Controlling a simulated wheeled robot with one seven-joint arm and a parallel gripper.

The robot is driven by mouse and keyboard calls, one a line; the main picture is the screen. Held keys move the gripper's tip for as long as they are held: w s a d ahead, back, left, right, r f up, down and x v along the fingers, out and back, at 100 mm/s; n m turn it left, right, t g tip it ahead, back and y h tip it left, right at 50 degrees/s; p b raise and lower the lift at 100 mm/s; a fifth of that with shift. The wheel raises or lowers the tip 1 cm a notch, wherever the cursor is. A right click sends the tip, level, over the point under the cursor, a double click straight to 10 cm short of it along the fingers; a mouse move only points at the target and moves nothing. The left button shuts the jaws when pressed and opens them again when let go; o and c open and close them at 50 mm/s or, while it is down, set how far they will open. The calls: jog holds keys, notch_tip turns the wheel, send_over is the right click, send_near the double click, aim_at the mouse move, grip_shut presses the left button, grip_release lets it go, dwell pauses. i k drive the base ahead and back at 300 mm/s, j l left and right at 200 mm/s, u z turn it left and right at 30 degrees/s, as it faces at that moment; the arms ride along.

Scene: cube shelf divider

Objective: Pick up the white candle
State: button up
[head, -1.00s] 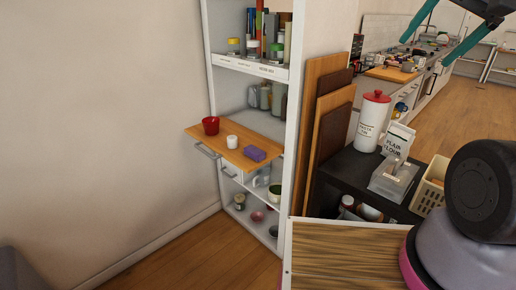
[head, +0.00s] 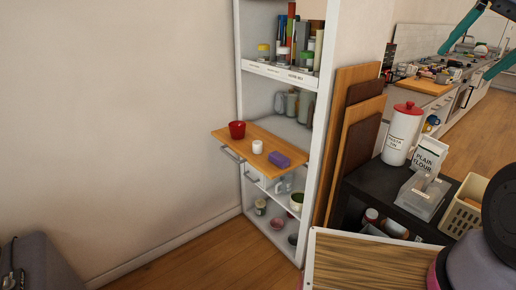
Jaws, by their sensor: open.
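The white candle (head: 257,147) stands upright on a wooden pull-out board (head: 232,142) at the shelf unit, left of the picture's middle. A red bowl (head: 237,130) is behind it to the left, and a purple block (head: 279,160) lies to its right. They look close but apart. My gripper (head: 464,66) shows at the top right edge, with its two teal fingers spread and nothing between them. It is far from the candle in the picture. The candle is not covered by anything.
The white shelf unit (head: 325,120) rises around the board, with jars and bottles above and bowls below. Tall wooden boards (head: 352,140) lean right of it, by a dark cabinet with a red-lidded canister (head: 402,133). The floor (head: 200,262) in front is clear. A grey piece (head: 45,265) stands lower left.

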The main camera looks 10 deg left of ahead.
aim_at(257, 145)
jog(key=i+l+u, duration=0.1)
jog(key=u, duration=0.3)
jog(key=i+l+u, duration=0.2)
jog(key=u, duration=0.15)
jog(key=i+l+u, duration=0.2)
jog(key=u, duration=0.2)
